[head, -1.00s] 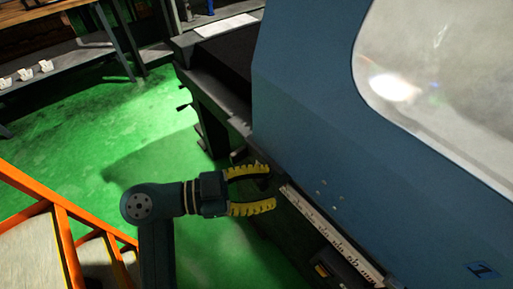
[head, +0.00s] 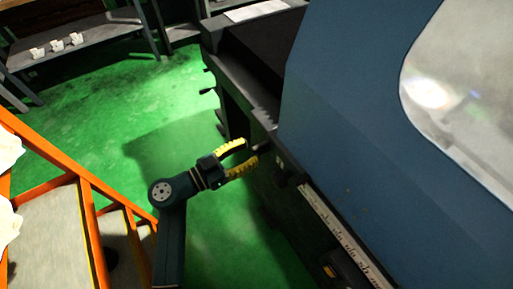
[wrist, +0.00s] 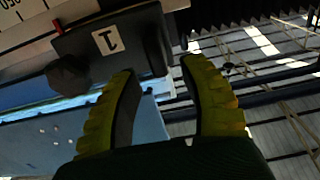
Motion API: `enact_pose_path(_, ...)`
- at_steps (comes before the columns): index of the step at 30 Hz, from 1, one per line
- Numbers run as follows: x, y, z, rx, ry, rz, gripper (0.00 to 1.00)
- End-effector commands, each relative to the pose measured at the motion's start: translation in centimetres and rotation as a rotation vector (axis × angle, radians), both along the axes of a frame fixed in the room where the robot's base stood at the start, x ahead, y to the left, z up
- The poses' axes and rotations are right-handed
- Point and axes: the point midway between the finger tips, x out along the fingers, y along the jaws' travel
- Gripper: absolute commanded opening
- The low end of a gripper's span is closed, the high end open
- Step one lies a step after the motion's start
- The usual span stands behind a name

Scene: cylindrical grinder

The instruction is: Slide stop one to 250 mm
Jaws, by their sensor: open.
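Stop one is a dark block (wrist: 112,42) with a white label "1", at the upper left of the wrist view. A dark knob (wrist: 68,74) sticks out of it, and a small red mark is at its left end by the scale. My gripper (wrist: 160,68) is open and empty. Its left yellow fingertip overlaps the block's lower edge in the picture; contact cannot be told. The white scale (head: 338,224) runs along the machine's lower front in the head view, with my gripper (head: 251,150) beyond its upper-left end. Stop one is small and dark there.
The blue machine cover (head: 350,120) rises right of my gripper. Another dark block with a yellow-orange mark (head: 330,271) sits under the scale's lower part. Orange-railed steps (head: 60,165) stand left. Green floor (head: 110,110) is clear between.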

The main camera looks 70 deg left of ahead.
Motion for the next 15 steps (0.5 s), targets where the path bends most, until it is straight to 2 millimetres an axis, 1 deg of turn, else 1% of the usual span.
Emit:
enact_pose_path(1,1.0,0.1,-0.1,0.002,-0.001,-0.004,0.43)
enact_pose_path(3,1.9,0.5,0.0,0.001,-0.001,-0.002,0.43)
enact_pose_path(6,2.7,0.7,0.0,0.001,-0.001,0.000,0.43)
enact_pose_path(14,3.0,0.8,0.1,0.000,0.000,0.001,0.43)
enact_pose_path(15,3.0,0.8,0.1,0.000,0.000,0.001,0.45)
